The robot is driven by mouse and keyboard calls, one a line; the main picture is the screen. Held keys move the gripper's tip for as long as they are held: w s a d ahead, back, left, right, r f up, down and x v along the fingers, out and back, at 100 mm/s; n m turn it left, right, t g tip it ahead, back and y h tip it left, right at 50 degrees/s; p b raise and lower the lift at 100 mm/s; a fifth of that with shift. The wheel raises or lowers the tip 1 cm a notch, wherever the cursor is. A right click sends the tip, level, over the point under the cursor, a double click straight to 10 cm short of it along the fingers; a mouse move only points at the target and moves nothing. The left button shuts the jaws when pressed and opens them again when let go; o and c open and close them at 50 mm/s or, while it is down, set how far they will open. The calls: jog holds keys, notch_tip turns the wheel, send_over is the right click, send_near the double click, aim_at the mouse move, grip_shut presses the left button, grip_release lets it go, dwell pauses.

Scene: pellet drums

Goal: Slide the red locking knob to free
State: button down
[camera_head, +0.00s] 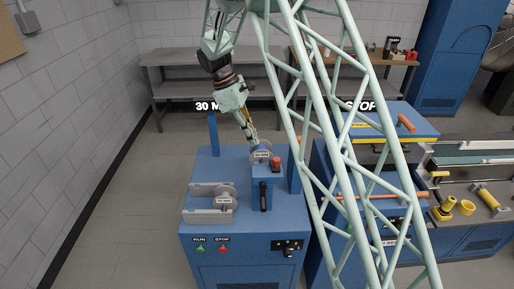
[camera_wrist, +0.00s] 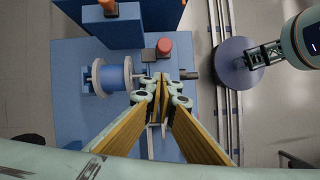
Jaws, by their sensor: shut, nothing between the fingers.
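A red knob (camera_head: 276,163) stands upright on top of the blue machine (camera_head: 205,168), beside a labelled grey disc (camera_head: 261,156). In the wrist view the red knob (camera_wrist: 165,46) sits on a small dark block just beyond my fingertips. My gripper (camera_head: 252,140) reaches down over the machine top near the disc. In the wrist view my gripper (camera_wrist: 160,84) is shut and empty, apart from the knob in the picture. I cannot tell its exact height above the surface.
A grey-flanged spool with a blue core (camera_wrist: 112,77) lies close left of my fingertips. A blue block (camera_wrist: 105,28) rises beyond it. A grey bracket with a disc (camera_head: 212,198) is at the machine's front left. Green and red buttons (camera_head: 223,249) are on its front.

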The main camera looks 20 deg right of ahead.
jog(key=shift+v, duration=1.6)
jog(key=s+r+m+t+y+b, duration=0.1)
jog(key=s+r+m+b, duration=0.2)
jog(key=s+r, duration=0.7)
jog(key=s+r+m+t+y+b, duration=0.15)
jog(key=s+r+m+b, duration=0.35)
jog(key=s, duration=0.8)
jog(key=s+f+m+t+b, duration=0.1)
jog(key=s+f+m+b, duration=0.1)
jog(key=s, duration=1.3)
jog(key=s+f+m+t+y+b, duration=0.1)
jog(key=s+f+m+t+b, duration=0.1)
jog(key=s, duration=1.3)
jog(key=shift+a+f+m+b, duration=0.3)
jog(key=shift+a+m+b, duration=0.1)
jog(key=shift+b, duration=0.5)
